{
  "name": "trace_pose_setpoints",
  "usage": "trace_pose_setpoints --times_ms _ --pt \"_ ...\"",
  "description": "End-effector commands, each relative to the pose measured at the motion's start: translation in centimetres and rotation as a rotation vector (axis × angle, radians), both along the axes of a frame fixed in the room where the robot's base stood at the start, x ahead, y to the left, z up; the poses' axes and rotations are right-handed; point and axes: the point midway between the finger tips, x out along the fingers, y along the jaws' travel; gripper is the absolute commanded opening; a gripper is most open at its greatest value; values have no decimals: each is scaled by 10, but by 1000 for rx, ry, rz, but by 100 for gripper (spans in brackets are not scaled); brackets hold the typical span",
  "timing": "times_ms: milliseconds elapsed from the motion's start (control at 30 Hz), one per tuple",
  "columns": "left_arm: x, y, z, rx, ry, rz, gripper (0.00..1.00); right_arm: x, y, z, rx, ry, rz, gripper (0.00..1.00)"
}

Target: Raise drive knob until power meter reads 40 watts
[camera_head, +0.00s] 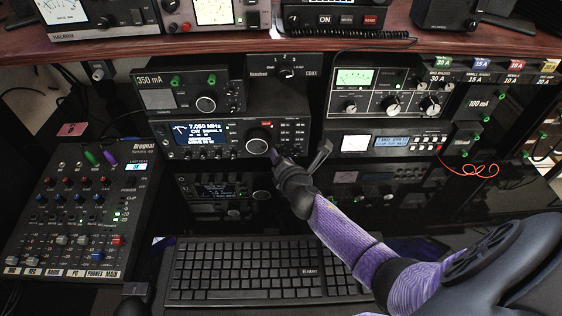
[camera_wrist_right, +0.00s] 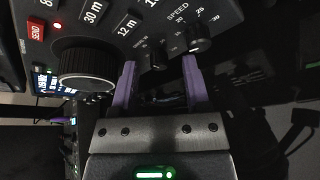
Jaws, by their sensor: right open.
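The black radio (camera_head: 180,152) has a lit blue display with a small meter and a large round tuning knob (camera_head: 259,142). My right gripper (camera_wrist_right: 158,78) is open, its purple fingers pointing at the radio's front. In the wrist view a small black knob (camera_wrist_right: 157,58) sits between and beyond the fingertips. A knob beside the SPEED label (camera_wrist_right: 198,40) is near the right fingertip. I cannot read a drive label, nor tell whether the fingers touch a knob. A lit green-white needle meter (camera_head: 355,78) is on the right-hand unit; its reading is too small.
A keyboard (camera_head: 260,273) lies below the radio. A mixer (camera_head: 75,220) with several knobs and sliders stands at left. A wooden shelf (camera_head: 210,46) with more equipment runs above. An orange cable (camera_head: 480,170) hangs at right. The radio's red SEND button (camera_wrist_right: 36,30) is at the wrist view's left.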

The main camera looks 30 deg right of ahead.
Motion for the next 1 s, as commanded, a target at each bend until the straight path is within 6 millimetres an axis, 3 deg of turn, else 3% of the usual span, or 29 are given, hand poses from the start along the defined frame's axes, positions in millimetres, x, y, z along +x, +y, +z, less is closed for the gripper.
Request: trace_pose_setpoints --times_ms 300,600,1000 --pt "1 1 -2 2 -2 3 59 4 -1 0 1 -1 0 60" --pt "5 0 -2 1 -9 0 59 4 -1 -1 1 -1 0 0" --pt "5 0 -6 -1 -7 -2 59 4 -2 -2 29 -17 -1 0"
